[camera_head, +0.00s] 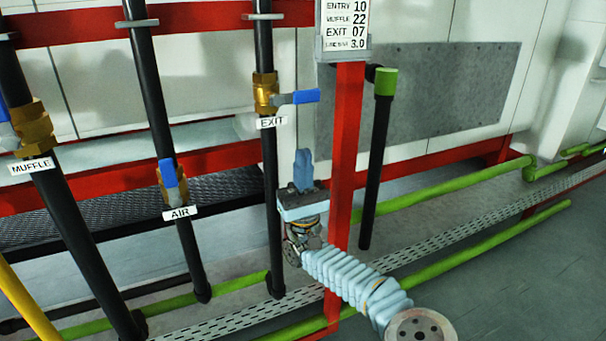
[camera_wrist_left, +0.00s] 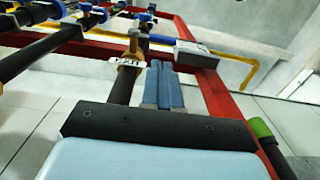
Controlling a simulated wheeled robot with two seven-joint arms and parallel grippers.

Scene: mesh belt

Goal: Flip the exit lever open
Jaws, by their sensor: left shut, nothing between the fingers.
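The EXIT lever (camera_head: 305,96) has a blue handle and points right, crosswise to its black vertical pipe. It sits on a brass valve (camera_head: 265,92) above the EXIT label (camera_head: 272,122). In the left wrist view the EXIT label (camera_wrist_left: 131,62) and brass valve (camera_wrist_left: 134,46) show just beyond my fingers. My left gripper (camera_head: 303,160) is below the lever, pointing up, with its blue fingers together and nothing between them. It looks apart from the lever. The shut fingers (camera_wrist_left: 164,82) also show in the left wrist view. My right gripper is not in view.
A red post (camera_head: 346,160) with a sign (camera_head: 344,27) stands just right of the lever. A black pipe with a green cap (camera_head: 385,82) hangs further right. The AIR valve (camera_head: 172,180) and MUFFLE valve (camera_head: 32,128) are on pipes to the left.

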